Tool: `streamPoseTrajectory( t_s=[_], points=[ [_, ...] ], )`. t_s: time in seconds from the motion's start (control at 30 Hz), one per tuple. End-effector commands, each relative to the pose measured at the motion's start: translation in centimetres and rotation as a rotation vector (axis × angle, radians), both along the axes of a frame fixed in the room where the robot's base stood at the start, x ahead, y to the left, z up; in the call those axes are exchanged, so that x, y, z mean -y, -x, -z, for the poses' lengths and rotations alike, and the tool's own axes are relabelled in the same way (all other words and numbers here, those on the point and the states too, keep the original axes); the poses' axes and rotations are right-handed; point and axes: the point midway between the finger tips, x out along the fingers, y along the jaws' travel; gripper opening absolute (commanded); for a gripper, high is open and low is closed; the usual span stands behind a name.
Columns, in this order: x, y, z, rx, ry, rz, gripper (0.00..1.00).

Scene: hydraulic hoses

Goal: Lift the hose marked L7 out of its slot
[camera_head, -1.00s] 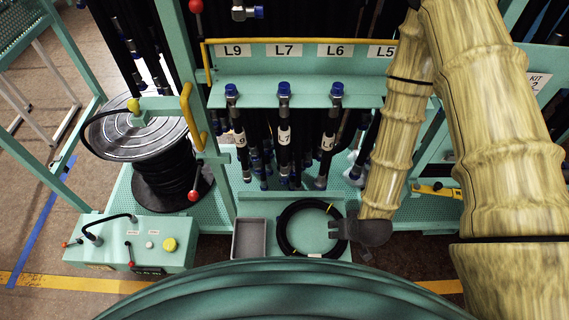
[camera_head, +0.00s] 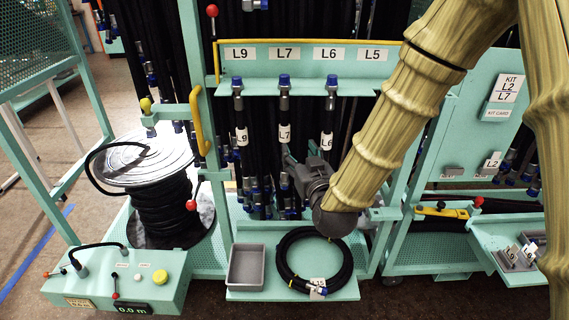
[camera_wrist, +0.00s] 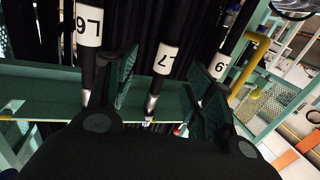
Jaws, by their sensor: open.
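The L7 hose (camera_head: 284,110) hangs upright in its slot in the green rack shelf (camera_head: 306,88), below the L7 label (camera_head: 285,54). It has a blue cap, a metal fitting and a white tag. My gripper (camera_head: 290,163) is in front of the hose, just below the white tag; its body hides part of the hoses behind. In the wrist view, my gripper (camera_wrist: 165,88) is open, and the L7 hose (camera_wrist: 161,68) shows between the two spread fingers. I cannot tell whether a finger touches it.
The L9 hose (camera_head: 240,115) hangs to the left and the L6 hose (camera_head: 328,120) to the right, both close by. A coiled hose (camera_head: 293,278) and grey tray (camera_head: 246,265) sit low in front. A reel (camera_head: 160,215) stands at left.

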Motion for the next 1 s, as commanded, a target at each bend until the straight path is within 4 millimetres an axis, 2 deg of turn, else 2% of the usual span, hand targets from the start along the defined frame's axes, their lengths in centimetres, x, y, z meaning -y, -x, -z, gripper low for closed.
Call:
streamPoseTrajectory(
  t_s=[0.2, 0.5, 0.77, 1.0],
  points=[
    [-0.6, -1.1, -1.3, 0.04, -0.005, -0.001, 0.53],
    [-1.7, -4.8, -1.2, 0.036, -0.004, -0.002, 0.53],
    [-2.2, -6.1, -1.1, 0.036, -0.004, -0.002, 0.53],
    [-3.5, -8.5, -0.7, 0.035, -0.004, -0.002, 0.53]
  ],
)
